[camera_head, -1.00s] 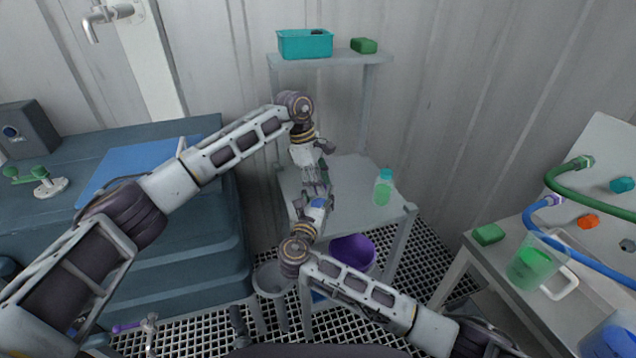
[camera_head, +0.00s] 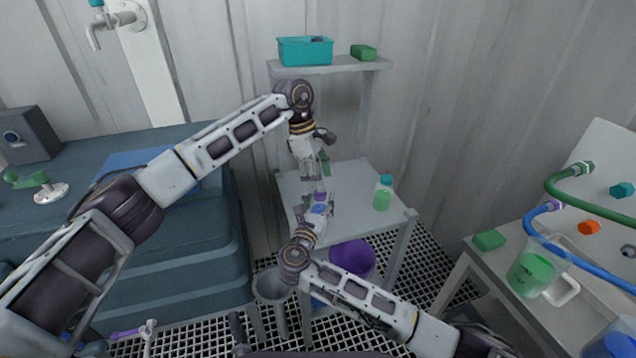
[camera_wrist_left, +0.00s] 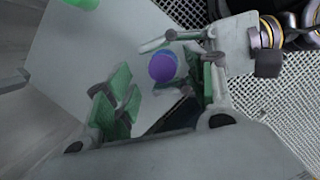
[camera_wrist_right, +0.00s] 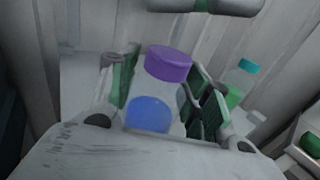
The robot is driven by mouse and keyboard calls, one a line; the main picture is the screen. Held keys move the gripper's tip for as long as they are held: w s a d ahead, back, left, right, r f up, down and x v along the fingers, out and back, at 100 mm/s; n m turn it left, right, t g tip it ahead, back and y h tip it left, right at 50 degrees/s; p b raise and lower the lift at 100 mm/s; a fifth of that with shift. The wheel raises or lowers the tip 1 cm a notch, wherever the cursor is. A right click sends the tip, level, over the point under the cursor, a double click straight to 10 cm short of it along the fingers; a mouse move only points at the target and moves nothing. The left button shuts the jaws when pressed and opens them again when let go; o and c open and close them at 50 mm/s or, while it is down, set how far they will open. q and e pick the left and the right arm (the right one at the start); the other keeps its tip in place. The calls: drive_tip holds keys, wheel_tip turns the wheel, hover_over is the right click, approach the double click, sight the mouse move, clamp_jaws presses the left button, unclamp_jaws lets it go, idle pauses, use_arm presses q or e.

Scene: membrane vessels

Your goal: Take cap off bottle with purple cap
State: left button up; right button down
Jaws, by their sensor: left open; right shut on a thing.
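The bottle (camera_wrist_right: 153,98) is clear with blue contents and has a purple cap (camera_wrist_right: 168,62) on its top. My right gripper (camera_wrist_right: 165,90) is shut around the bottle's body and holds it upright over the small table. In the head view the purple cap (camera_head: 319,197) shows between the right gripper's fingers (camera_head: 318,210). My left gripper (camera_head: 312,172) is above it, fingers pointing down, open and empty. In the left wrist view the purple cap (camera_wrist_left: 163,67) is seen from above, beyond the open left fingers (camera_wrist_left: 160,105) and apart from them.
A bottle with a teal cap and green contents (camera_head: 383,194) stands on the small grey table (camera_head: 350,180), right of the grippers. A shelf behind holds a teal bin (camera_head: 305,50) and a green sponge (camera_head: 364,52). A purple bucket (camera_head: 352,257) is below the table.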

drive_tip(key=c, duration=0.6)
unclamp_jaws()
drive_tip(key=v, duration=1.2)
drive_tip(key=shift+o, duration=0.3)
